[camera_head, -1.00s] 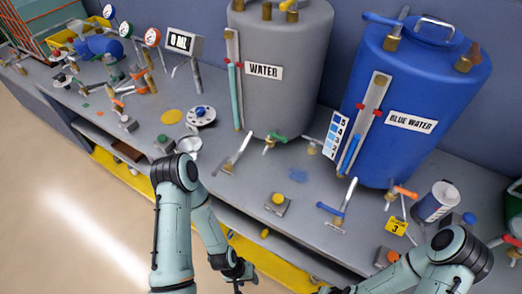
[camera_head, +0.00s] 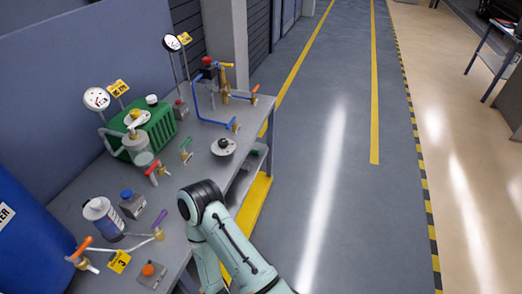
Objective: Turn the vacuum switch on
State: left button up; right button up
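No switch in view carries a label that I can read as vacuum. A green ribbed machine (camera_head: 157,131) that looks like a pump stands on the bench, with a clear jar (camera_head: 137,148) in front of it. A grey box with a blue knob (camera_head: 127,194) stands in front of the jar. A flat box with an orange button (camera_head: 149,269) lies near the bench's front edge. My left gripper is not in view.
Two gauges, one on the left (camera_head: 96,99) and one farther back (camera_head: 171,43), rise above the bench (camera_head: 205,170). A round plate with a black knob (camera_head: 223,147), coloured valves and a white-and-blue canister (camera_head: 103,218) occupy it. The floor (camera_head: 335,200) at right is clear.

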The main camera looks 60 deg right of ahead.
aim_at(223, 142)
jog(key=z, duration=1.85)
jog(key=u, duration=0.5)
jog(key=l+u, duration=0.25)
jog(key=u, duration=0.15)
jog(key=l+u, duration=0.6)
jog(key=u, duration=0.2)
